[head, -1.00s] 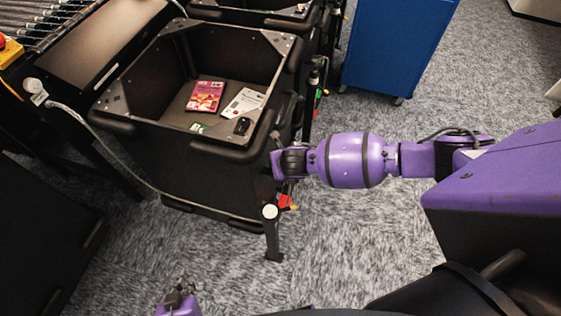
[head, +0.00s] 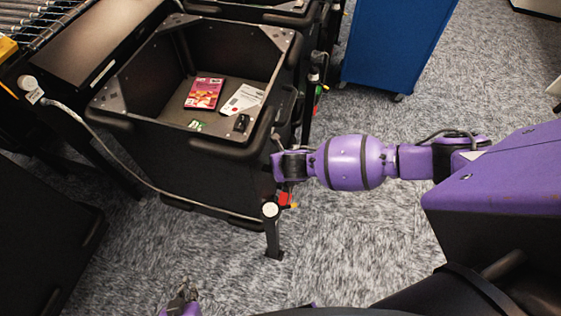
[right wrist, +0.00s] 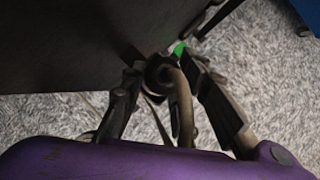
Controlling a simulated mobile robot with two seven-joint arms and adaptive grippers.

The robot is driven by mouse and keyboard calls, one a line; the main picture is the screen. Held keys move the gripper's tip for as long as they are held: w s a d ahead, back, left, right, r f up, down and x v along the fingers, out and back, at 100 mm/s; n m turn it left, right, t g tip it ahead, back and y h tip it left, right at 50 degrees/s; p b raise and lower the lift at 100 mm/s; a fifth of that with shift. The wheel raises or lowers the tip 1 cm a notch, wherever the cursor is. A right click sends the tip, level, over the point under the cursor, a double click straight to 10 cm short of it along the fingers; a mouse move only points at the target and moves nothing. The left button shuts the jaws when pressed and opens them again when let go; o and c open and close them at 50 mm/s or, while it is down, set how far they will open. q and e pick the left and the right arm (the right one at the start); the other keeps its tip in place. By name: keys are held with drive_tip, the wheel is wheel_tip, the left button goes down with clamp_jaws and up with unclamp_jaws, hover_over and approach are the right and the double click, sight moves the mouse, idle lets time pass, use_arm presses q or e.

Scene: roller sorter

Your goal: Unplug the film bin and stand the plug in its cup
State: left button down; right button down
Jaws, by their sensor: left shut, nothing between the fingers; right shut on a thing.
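The film bin (head: 190,175) is a black open box with film cases inside, in the middle of the head view. A grey cable (head: 105,150) runs from a white fitting (head: 35,90) at the left along the bin's front. My right arm reaches the bin's right side; in the head view its gripper is hidden there. In the right wrist view my right gripper (right wrist: 170,85) is shut on a dark round plug (right wrist: 160,70) with a thick cable (right wrist: 184,110). Whether it is seated cannot be told. My left gripper (head: 185,290) is shut and empty, low at the bottom edge. I cannot make out the cup.
A post (head: 271,235) with a white cap stands at the bin's front right corner, beside a small red and yellow part (head: 287,200). A blue cabinet (head: 395,45) stands behind. Roller conveyors (head: 40,25) are at the upper left. Carpet in front is clear.

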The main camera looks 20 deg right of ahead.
use_arm(q)
drive_tip(key=shift+s+f, duration=0.35)
drive_tip(key=shift+s, duration=0.2)
use_arm(e)
drive_tip(key=shift+s+a+f, duration=0.15)
drive_tip(key=shift+s+f, duration=0.35)
drive_tip(key=shift+f, duration=0.2)
drive_tip(key=c, duration=1.8)
unclamp_jaws()
drive_tip(key=o, duration=0.5)
drive_tip(key=shift+w+f, duration=0.15)
drive_tip(key=shift+f, duration=0.1)
drive_tip(key=shift+o, duration=0.2)
drive_tip(key=shift+w, duration=0.1)
use_arm(q)
drive_tip(key=shift+w, duration=0.3)
use_arm(e)
drive_tip(key=shift+r, duration=0.15)
drive_tip(key=shift+w+r, duration=0.1)
drive_tip(key=shift+r, duration=0.05)
drive_tip(key=shift+r, duration=0.4)
drive_tip(key=v, duration=1.1)
drive_tip(key=shift+s, duration=0.25)
